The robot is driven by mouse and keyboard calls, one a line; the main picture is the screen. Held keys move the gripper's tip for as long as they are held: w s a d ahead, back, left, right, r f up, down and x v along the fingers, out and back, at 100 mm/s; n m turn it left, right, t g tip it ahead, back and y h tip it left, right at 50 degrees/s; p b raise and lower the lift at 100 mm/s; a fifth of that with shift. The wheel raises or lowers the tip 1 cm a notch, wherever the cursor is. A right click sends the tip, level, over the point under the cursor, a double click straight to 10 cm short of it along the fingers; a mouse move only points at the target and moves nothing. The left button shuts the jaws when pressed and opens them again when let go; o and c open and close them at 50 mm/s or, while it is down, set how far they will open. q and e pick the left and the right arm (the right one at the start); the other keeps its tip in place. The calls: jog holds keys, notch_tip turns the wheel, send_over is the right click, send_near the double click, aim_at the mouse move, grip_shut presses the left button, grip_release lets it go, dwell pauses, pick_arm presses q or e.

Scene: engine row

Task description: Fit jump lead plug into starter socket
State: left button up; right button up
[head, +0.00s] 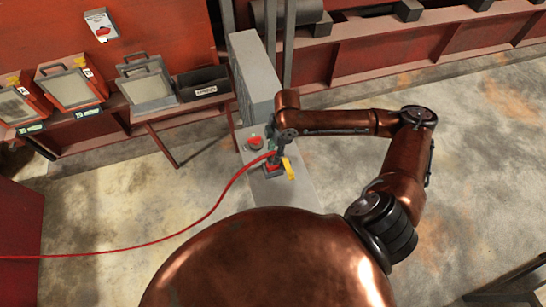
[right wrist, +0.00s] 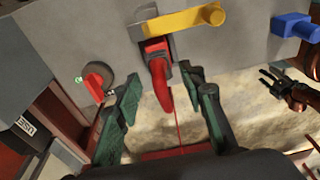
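The red jump lead plug (right wrist: 158,72) sits in the dark starter socket (right wrist: 142,32) on the grey starter box, below a yellow lever (right wrist: 185,20). Its cable bends downward between my fingers. My right gripper (right wrist: 165,105) is open; its green-padded fingers stand apart on either side of the plug and cable, with visible gaps. In the head view my right gripper (head: 284,137) is over the box and partly hides the plug. How deep the plug sits is hard to tell. A dark, copper-armed gripper, seemingly my left (right wrist: 272,84), shows with its fingers apart at the right of the wrist view.
A red knob (head: 255,142) is beside the socket on the grey box. The red cable (head: 190,226) runs off to the left over the floor. Panels, a dark bin (head: 205,86) and a shelf stand left. A blue handle (right wrist: 294,26) is on the box.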

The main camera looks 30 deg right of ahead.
notch_tip(320, 180, up, 8)
jog(key=d, duration=0.1)
jog(key=shift+s+f, duration=0.2)
jog(key=shift+f, duration=0.05)
dwell(0.4)
